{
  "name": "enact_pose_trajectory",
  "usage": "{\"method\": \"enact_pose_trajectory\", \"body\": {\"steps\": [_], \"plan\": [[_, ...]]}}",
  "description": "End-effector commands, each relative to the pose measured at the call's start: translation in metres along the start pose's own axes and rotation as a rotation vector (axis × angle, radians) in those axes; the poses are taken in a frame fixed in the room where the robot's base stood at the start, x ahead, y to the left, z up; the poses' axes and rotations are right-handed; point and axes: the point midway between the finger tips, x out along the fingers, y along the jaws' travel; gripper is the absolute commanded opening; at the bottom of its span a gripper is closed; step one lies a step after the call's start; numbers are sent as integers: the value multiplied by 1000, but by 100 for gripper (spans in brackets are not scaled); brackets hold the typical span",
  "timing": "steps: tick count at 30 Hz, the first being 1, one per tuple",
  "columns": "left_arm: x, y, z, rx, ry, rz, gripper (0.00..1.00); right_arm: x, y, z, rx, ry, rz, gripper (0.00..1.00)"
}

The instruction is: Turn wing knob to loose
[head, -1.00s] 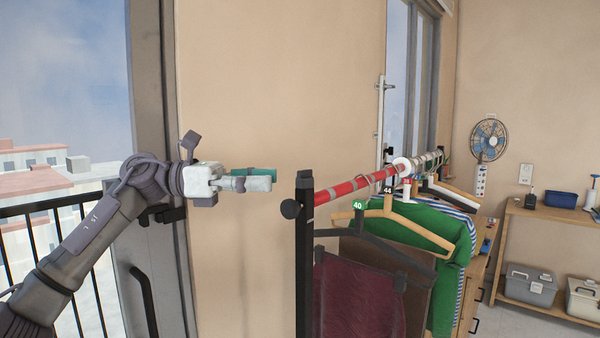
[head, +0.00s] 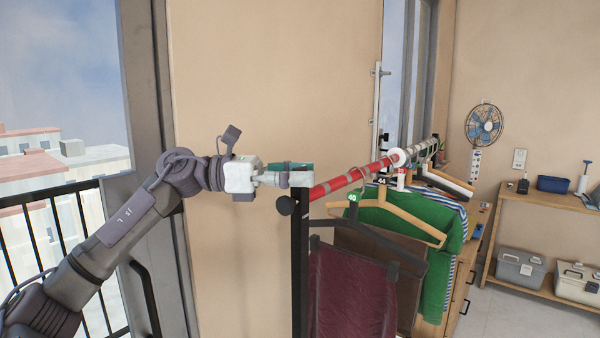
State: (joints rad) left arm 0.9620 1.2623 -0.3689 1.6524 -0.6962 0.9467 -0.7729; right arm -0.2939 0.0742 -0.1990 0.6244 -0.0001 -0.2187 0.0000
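The black knob (head: 286,205) sticks out to the left from the upper end of the garment rack's black post (head: 301,240). I cannot make out wings on it at this size. My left gripper (head: 300,175) comes in from the left, with its fingertips at the top of the post, just above the knob. Its fingers overlap in this view, so the gap between them is hidden. I cannot tell whether it touches the post. The knob is fully visible, outside the fingers. My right gripper is not in view.
The red-striped rail (head: 345,180) runs back from the post, with hangers holding a maroon cloth (head: 350,293) and a green garment (head: 440,262). A glass door and railing (head: 65,235) are at left. Shelves (head: 540,200) stand at right.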

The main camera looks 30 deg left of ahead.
Motion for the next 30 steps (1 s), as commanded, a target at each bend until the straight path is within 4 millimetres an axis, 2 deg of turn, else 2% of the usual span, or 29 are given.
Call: {"method": "enact_pose_trajectory", "body": {"steps": [1, 9, 14, 24, 30], "plan": [[0, 0, 0, 0, 0, 0, 44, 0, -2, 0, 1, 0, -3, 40], [0, 0, 0, 0, 0, 1, 0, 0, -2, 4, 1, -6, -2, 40], [0, 1, 2, -2, -1, -19, 0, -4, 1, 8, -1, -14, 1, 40], [0, 2, 7, -4, -6, -298, 0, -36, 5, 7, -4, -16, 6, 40], [0, 1, 3, 0, -4, -392, 0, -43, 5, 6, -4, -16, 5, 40]]}}
